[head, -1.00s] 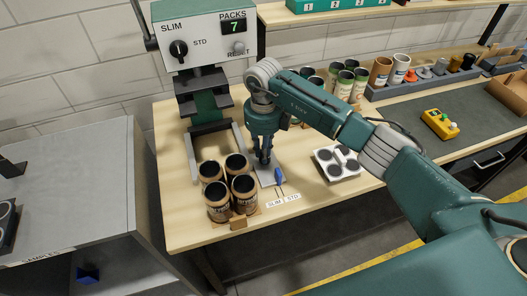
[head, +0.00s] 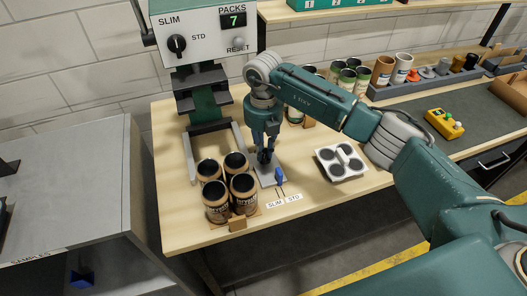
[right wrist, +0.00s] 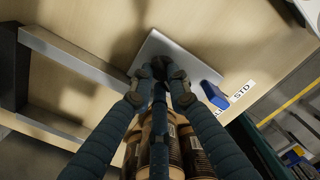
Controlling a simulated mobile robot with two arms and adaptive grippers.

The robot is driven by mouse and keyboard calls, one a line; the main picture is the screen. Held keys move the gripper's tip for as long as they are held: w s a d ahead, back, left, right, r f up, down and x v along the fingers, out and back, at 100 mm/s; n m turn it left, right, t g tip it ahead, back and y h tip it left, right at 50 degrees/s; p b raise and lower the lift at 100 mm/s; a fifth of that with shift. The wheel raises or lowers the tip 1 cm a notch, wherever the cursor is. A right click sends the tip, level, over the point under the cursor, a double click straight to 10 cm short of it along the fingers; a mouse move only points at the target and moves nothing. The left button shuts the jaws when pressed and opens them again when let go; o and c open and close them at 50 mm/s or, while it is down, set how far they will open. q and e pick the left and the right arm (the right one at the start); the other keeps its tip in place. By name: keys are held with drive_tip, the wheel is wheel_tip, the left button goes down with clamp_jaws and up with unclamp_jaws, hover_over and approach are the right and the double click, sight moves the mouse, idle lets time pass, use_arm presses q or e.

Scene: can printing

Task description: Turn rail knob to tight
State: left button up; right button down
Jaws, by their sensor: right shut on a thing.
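My right gripper (head: 264,157) points straight down at the grey metal plate on the table, beside the blue lever (head: 280,174). In the right wrist view, its fingers (right wrist: 160,72) are shut on a small dark knob (right wrist: 159,62) on the plate (right wrist: 190,55). The fingers cover much of the knob, so any mark on it is hidden. The blue lever (right wrist: 215,95) stands to the right of the fingers, apart from them, by the STD label (right wrist: 243,90). My left gripper is not in view.
Several brown cans (head: 216,202) stand close to the left of the gripper. The press (head: 207,95) with its rails is behind them. A white holder with dark round pads (head: 340,162) lies to the right. The table front (head: 190,232) is clear.

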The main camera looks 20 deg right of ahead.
sight(265, 152)
drive_tip(key=m, duration=0.6)
drive_tip(key=shift+w+d+m+b, duration=0.1)
drive_tip(key=shift+w+m+b, duration=0.05)
drive_tip(key=shift+m+b, duration=0.2)
drive_tip(key=m, duration=0.5)
drive_tip(key=shift+d+r+m, duration=0.1)
drive_tip(key=shift+m, duration=0.15)
drive_tip(key=c, duration=1.7)
unclamp_jaws()
drive_tip(key=shift+o, duration=0.2)
wheel_tip(265, 152, up, 12)
